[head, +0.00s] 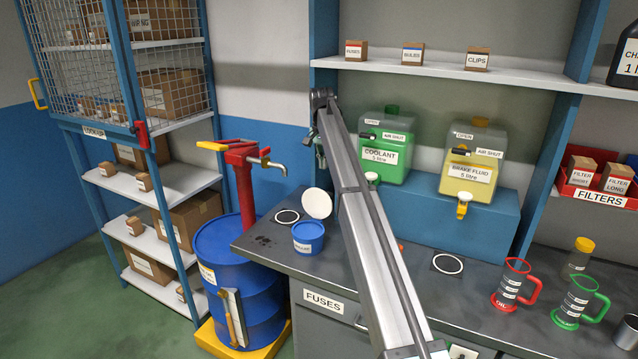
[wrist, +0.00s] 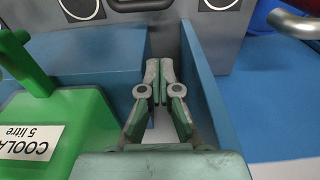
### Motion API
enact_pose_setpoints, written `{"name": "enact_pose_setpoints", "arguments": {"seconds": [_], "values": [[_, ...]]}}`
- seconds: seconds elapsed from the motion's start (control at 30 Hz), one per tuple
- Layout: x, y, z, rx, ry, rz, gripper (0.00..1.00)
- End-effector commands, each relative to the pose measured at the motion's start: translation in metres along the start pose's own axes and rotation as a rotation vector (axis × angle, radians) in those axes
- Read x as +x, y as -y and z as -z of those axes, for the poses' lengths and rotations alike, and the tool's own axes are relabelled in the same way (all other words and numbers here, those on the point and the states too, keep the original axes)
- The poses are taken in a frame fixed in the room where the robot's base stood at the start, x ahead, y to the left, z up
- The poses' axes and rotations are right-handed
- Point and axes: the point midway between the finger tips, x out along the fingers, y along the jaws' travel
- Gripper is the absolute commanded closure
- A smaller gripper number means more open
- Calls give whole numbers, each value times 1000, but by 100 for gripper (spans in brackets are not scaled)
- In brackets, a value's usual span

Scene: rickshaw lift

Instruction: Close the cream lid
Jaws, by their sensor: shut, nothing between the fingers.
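The cream lid (head: 317,203) is a round pale disc. It stands open and tilted up at the back right edge of a small blue tub (head: 308,238) on the grey bench. The tub has a white label on its front. My gripper (head: 319,143) is at the end of the raised arm, above and behind the lid and apart from it, left of the coolant tank. In the wrist view my gripper (wrist: 160,72) has its fingertips together, with nothing between them. I cannot make out the lid with certainty in the wrist view.
The green coolant tank (head: 384,150) stands close to the gripper, also in the wrist view (wrist: 45,110). A yellow brake fluid tank (head: 471,165) is beside it. A blue drum (head: 240,265) with a red pump (head: 245,185) stands left of the bench (head: 268,247).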

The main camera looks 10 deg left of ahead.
Motion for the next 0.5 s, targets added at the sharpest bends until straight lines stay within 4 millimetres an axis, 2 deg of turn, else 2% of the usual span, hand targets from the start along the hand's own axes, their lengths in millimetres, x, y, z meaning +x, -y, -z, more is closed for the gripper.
{"name": "enact_pose_setpoints", "arguments": {"seconds": [0.03,0.17,0.43,0.5], "values": [[-7,-10,7,1,-1,-5,100],[-5,-19,12,-1,0,-11,100],[29,-20,11,-1,2,-12,100],[43,-20,11,-1,1,-12,100]]}}
